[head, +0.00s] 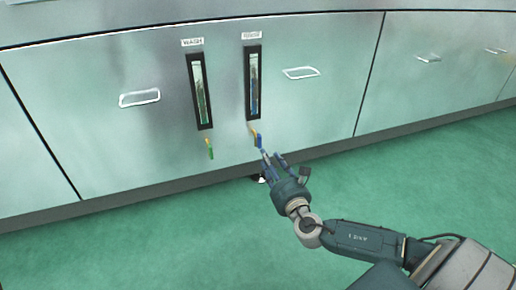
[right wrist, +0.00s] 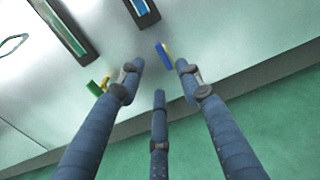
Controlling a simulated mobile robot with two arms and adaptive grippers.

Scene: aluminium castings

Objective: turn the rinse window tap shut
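The rinse window (head: 254,82) is a tall black-framed sight glass with blue in it, under a small label on the steel front. Below it is the rinse tap, a brass body with a blue handle (head: 259,141). In the right wrist view the blue handle (right wrist: 163,54) lies just beyond and between my fingertips, with yellow brass beside it. My right gripper (head: 267,157) has its three fingers spread around empty space, just below the tap. I see no clear contact with the handle. My left gripper is not in view.
The wash window (head: 199,91) stands to the left, with its green-handled tap (head: 209,148) below, close beside my fingers in the wrist view. Panels with pull handles (head: 139,98) flank the windows. The green floor (head: 190,240) in front is clear.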

